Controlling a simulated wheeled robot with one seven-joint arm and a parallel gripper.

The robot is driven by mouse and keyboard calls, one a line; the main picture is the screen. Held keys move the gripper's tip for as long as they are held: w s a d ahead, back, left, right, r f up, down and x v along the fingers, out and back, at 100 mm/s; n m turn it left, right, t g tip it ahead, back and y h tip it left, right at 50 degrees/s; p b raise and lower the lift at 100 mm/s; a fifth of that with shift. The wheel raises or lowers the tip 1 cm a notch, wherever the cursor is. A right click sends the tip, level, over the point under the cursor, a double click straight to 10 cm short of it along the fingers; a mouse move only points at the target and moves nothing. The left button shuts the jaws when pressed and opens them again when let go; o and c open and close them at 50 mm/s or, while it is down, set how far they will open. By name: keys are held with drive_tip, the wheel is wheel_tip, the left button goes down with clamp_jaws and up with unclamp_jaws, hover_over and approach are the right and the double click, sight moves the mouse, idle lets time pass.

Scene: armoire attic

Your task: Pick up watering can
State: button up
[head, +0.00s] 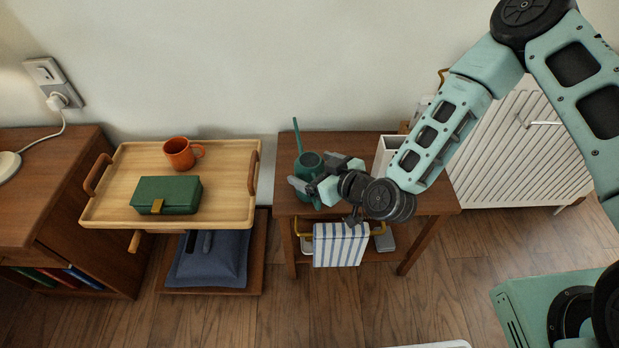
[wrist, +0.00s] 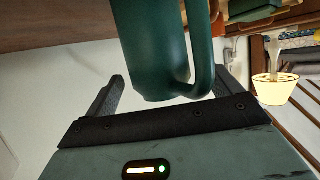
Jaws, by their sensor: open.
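The watering can (head: 308,158) is dark green with a thin upright spout and stands on the small wooden table (head: 352,144). In the wrist view, its smooth body (wrist: 152,45) and looped handle (wrist: 203,50) fill the upper middle. My gripper (head: 317,173) is at the can, reaching in from the right in the head view, and hides part of its body. In the wrist view, the fingers of my gripper (wrist: 165,88) are apart, with the can's body and handle showing between them. I cannot tell whether either finger touches the can.
A white box (head: 388,152) stands on the table to the right of the can. A striped towel (head: 340,245) hangs on the table's front rail. To the left, a wooden tray (head: 228,180) carries an orange mug (head: 180,153) and a green box (head: 167,192). A white radiator (head: 520,150) stands at right.

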drive_tip(key=c, duration=1)
drive_tip(key=shift+r, duration=0.1)
drive_tip(key=shift+c, duration=1.3)
drive_tip(key=shift+r, duration=0.1)
